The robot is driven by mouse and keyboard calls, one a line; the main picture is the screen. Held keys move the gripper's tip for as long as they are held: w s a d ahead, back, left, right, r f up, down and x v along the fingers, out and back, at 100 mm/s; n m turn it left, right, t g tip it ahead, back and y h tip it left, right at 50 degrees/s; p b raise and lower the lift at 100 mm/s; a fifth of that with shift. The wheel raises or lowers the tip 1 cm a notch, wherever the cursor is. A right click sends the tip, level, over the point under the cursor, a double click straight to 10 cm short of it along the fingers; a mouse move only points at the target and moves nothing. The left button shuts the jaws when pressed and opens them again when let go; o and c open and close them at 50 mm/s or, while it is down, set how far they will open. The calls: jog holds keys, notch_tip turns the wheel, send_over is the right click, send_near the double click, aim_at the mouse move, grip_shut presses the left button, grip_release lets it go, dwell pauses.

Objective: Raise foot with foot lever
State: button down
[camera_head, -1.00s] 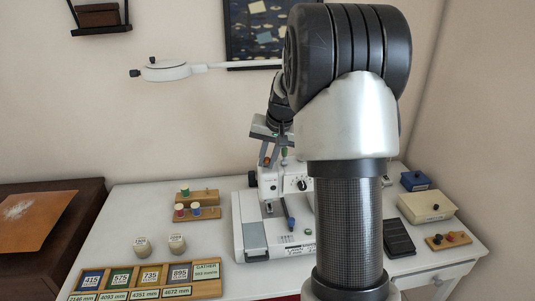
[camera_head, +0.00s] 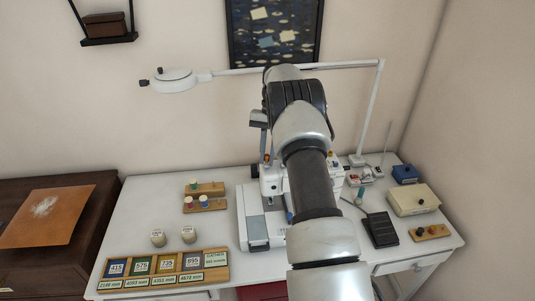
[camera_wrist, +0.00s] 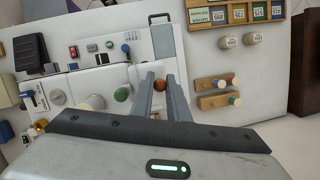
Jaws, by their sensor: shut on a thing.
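The white sewing machine (camera_head: 275,182) stands on the table, and my arm hides much of it in the head view. In the wrist view its white body (camera_wrist: 110,78) shows upside down. My gripper (camera_wrist: 161,77) is at the machine, with its two fingers close together. It is shut on an orange-brown round knob (camera_wrist: 160,85), which shows between the fingers; I cannot tell for sure that this is the foot lever. The presser foot is not clearly visible.
Wooden spool holders (camera_head: 205,204) and a label tray (camera_head: 165,268) lie left of the machine. A black pedal (camera_head: 381,230), a cream box (camera_head: 413,199) and a blue box (camera_head: 404,174) are at right. A white lamp arm (camera_head: 300,68) spans above.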

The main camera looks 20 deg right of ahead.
jog(key=shift+w+g, duration=0.15)
jog(key=shift+g, duration=0.35)
dwell(0.3)
jog(key=c, duration=1.7)
grip_release()
